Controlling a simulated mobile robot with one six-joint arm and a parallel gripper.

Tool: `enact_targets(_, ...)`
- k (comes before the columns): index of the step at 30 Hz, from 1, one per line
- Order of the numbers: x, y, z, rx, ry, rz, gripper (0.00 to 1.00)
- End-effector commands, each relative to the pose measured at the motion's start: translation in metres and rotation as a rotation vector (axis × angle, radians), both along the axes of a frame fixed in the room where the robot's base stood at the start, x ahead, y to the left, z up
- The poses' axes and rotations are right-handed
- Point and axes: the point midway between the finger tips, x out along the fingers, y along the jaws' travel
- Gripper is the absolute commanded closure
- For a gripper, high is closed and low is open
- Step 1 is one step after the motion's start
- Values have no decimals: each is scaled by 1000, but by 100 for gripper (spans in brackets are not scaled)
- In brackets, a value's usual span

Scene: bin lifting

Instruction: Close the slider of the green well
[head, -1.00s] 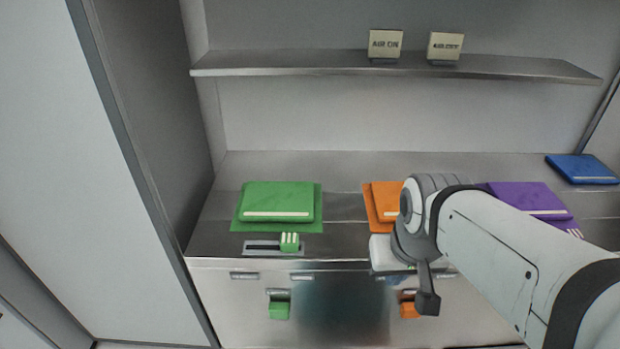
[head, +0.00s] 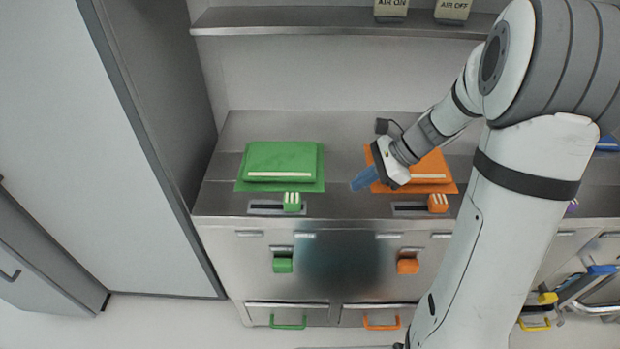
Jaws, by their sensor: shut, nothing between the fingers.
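The green well's slider (head: 291,202) is a small green knob with white stripes. It sits at the right end of its dark slot on the counter's front strip. Behind it the green lid (head: 280,161) lies flat on a green mat. My gripper (head: 364,179) has blue fingers and is shut and empty. It hangs over the counter to the right of the green slider, apart from it, in front of the orange lid (head: 432,167). My gripper and arm hide part of the orange lid.
An orange slider (head: 438,203) sits at the right end of its own slot. Green (head: 282,265) and orange (head: 408,266) knobs stick out of the front panel. A shelf (head: 320,22) with two signs runs above. A tall grey wall panel (head: 150,100) bounds the left.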

Motion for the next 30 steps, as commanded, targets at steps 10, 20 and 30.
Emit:
enact_targets(10, 17, -3, -8, 63, 69, -105, 100)
enact_targets(20, 17, 5, -15, 62, 70, -101, 100)
enact_targets(30, 17, 53, -63, 61, 73, -99, 100)
